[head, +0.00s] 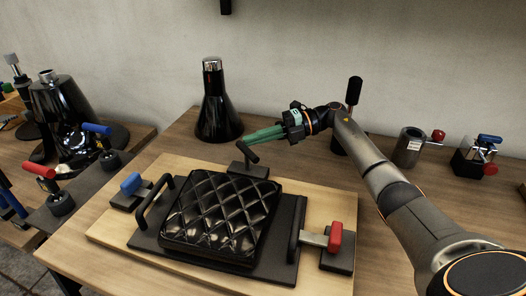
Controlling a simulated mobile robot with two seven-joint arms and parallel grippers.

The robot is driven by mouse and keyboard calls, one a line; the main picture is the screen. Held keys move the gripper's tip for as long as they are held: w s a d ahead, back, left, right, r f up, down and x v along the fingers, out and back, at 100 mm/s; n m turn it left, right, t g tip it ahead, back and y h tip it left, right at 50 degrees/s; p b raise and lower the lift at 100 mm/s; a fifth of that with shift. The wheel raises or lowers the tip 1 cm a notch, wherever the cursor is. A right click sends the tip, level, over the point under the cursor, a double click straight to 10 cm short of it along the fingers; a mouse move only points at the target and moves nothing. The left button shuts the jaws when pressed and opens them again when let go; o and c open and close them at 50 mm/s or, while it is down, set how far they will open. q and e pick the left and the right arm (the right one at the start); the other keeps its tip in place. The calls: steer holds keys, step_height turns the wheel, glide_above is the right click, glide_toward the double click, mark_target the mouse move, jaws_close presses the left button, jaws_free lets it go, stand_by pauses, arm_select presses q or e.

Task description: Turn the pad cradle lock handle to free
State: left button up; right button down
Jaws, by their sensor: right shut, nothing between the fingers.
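A black quilted pad (222,214) lies on a dark cradle plate (284,272) with a bar handle at each side. At its back edge stands a black post with a short slanted lever (247,153). A red handle (335,237) is at the right on a metal bar, and a blue handle (131,184) is at the left. No label shows which is the lock handle. My right gripper (250,137) has green fingers, shut and empty, pointing left just above and behind the black lever. I cannot tell whether they touch it. My left gripper is out of view.
A pale wooden board (335,200) lies under the cradle. A black flask (216,105) stands behind it. A steel cylinder with a red knob (409,147) and a small red-and-blue-handled device (475,158) are at the right. More clamps and a side table are at the left.

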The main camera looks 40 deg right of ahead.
steer(key=shift+w+a, duration=0.9)
steer(key=shift+a, duration=0.3)
stand_by(1.0)
steer(key=shift+r, duration=0.1)
